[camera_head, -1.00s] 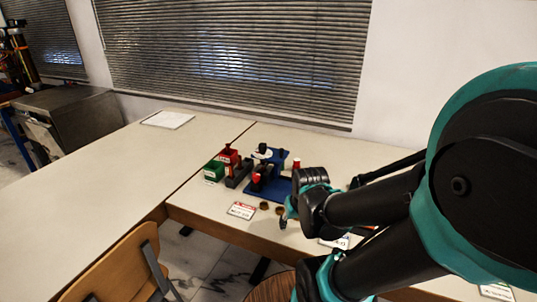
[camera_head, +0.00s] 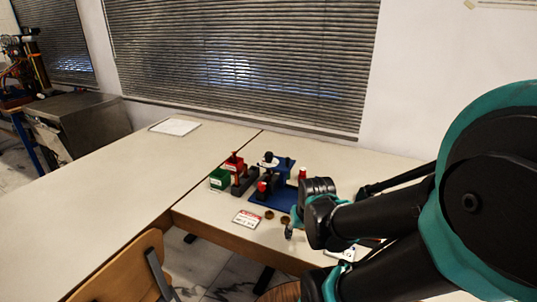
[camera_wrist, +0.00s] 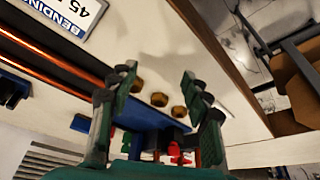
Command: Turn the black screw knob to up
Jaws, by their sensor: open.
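The gauge rig stands on a blue base plate (camera_head: 285,196) on the right-hand table in the head view. A black knob (camera_head: 268,157) tops a white part at the rig's back; I cannot tell for sure whether it is the screw knob. A red part (camera_head: 263,186) sits in front of it. My gripper (camera_wrist: 160,82) is open and empty in the wrist view, with the blue plate (camera_wrist: 147,114) and a red part (camera_wrist: 179,152) beyond its fingers. In the head view my gripper (camera_head: 290,230) is over the table, in front of the rig and apart from it.
Several brass rings (camera_wrist: 158,99) lie near the plate. A label card (camera_head: 246,219) lies in front. The left table is mostly clear. A wooden chair (camera_head: 130,270) stands at its front edge.

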